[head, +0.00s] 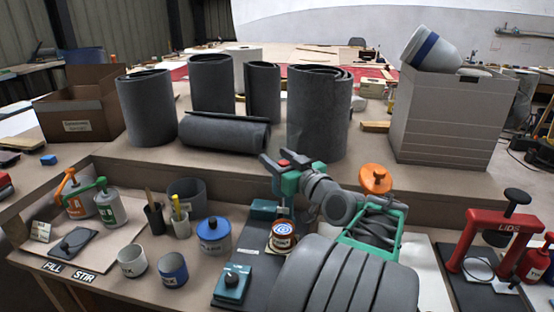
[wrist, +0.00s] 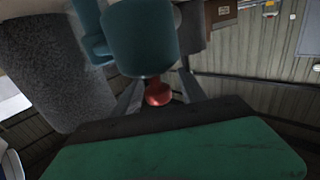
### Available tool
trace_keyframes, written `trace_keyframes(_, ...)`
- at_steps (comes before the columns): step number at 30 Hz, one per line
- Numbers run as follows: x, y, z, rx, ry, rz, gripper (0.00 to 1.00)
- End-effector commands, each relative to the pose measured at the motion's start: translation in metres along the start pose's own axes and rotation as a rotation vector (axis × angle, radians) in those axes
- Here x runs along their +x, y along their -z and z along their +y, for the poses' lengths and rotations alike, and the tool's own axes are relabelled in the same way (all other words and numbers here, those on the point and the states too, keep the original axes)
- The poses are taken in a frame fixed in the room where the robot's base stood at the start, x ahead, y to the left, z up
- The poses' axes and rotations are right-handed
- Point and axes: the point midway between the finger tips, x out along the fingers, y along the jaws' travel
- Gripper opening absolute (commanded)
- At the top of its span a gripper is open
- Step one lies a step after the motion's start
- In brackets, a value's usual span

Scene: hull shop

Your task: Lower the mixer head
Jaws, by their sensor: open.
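The mixer has a dark base with a teal control box (head: 232,282) and a teal block (head: 262,208). An open can (head: 283,235) stands on the base. In the wrist view, a teal rounded body (wrist: 140,40), which looks like the mixer head, fills the upper middle. A red knob (wrist: 158,94) shows just below it. My gripper (wrist: 158,88) is open, with a finger on each side of the knob; contact cannot be told. In the head view, my arm and gripper hide much of the mixer head.
Grey rolls (head: 318,110) stand on the raised shelf behind, and one (wrist: 50,70) fills the wrist view's left. Pots and a blue-lidded tin (head: 214,236) stand left.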

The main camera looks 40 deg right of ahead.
Motion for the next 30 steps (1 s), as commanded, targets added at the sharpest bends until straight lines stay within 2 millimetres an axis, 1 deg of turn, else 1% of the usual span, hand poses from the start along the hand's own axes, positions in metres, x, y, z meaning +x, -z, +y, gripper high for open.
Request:
trace_keyframes(2, 0.0029, -0.0002, 0.0002, 0.000, 0.000, 0.000, 0.49)
trace_keyframes(8, 0.0022, 0.0000, 0.0014, 0.000, -0.004, 0.000, 0.48)
trace_keyframes(25, 0.0018, -0.0001, 0.0012, 0.000, -0.004, -0.001, 0.01)
trace_keyframes(26, 0.0018, -0.0001, 0.0012, 0.000, -0.004, -0.001, 0.00)
trace_keyframes(30, 0.0018, -0.0002, 0.0011, 0.000, -0.003, -0.001, 0.00)
